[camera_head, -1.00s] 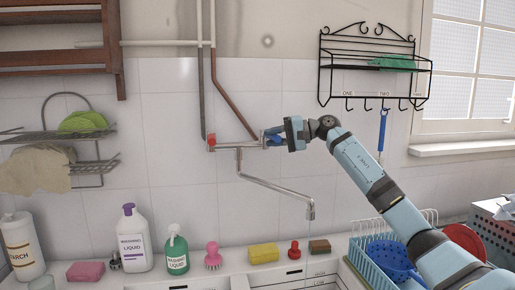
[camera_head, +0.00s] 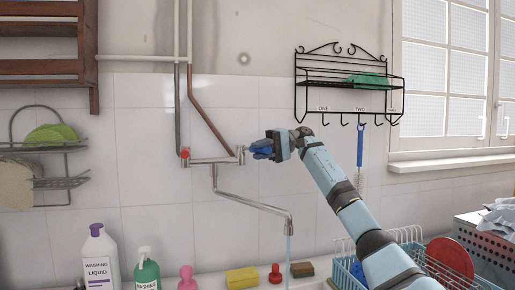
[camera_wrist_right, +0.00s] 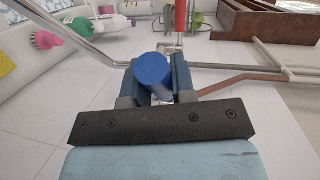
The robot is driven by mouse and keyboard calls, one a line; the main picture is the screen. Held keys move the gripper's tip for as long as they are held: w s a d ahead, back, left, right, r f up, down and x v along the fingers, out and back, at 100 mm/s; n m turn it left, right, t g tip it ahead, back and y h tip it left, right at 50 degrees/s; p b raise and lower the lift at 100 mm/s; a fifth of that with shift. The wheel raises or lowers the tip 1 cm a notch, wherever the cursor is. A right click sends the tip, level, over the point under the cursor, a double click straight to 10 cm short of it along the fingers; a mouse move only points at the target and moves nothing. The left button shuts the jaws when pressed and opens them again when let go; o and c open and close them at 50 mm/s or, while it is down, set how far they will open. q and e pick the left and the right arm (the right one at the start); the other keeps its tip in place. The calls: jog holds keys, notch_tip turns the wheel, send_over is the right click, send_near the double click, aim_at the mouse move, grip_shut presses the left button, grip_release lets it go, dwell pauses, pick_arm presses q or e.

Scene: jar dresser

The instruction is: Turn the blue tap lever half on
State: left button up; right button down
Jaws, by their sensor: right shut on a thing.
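The wall tap (camera_head: 228,197) has a long spout sloping down to the right, and a stream of water (camera_head: 289,247) falls from its end. The blue tap lever (camera_wrist_right: 152,68) shows as a round blue end between my right gripper's fingers in the right wrist view. My right gripper (camera_head: 266,149) is shut on it at the right end of the tap body. In the head view the fingers partly hide the lever, so its exact angle is hard to read. The red lever (camera_head: 184,153) is at the tap's left end. My left gripper is out of view.
A black wire rack (camera_head: 350,95) with hooks and a hanging brush (camera_head: 360,150) is right of the tap. Below are a blue dish rack (camera_head: 345,272), a yellow sponge (camera_head: 242,278) and bottles (camera_head: 98,258). Pipes (camera_head: 183,105) run up the wall.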

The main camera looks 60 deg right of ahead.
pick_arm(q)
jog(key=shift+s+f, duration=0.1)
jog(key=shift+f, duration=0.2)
pick_arm(e)
jog(key=c, duration=1.1)
grip_release()
jog(key=shift+o, duration=0.8)
jog(key=shift+d, duration=0.1)
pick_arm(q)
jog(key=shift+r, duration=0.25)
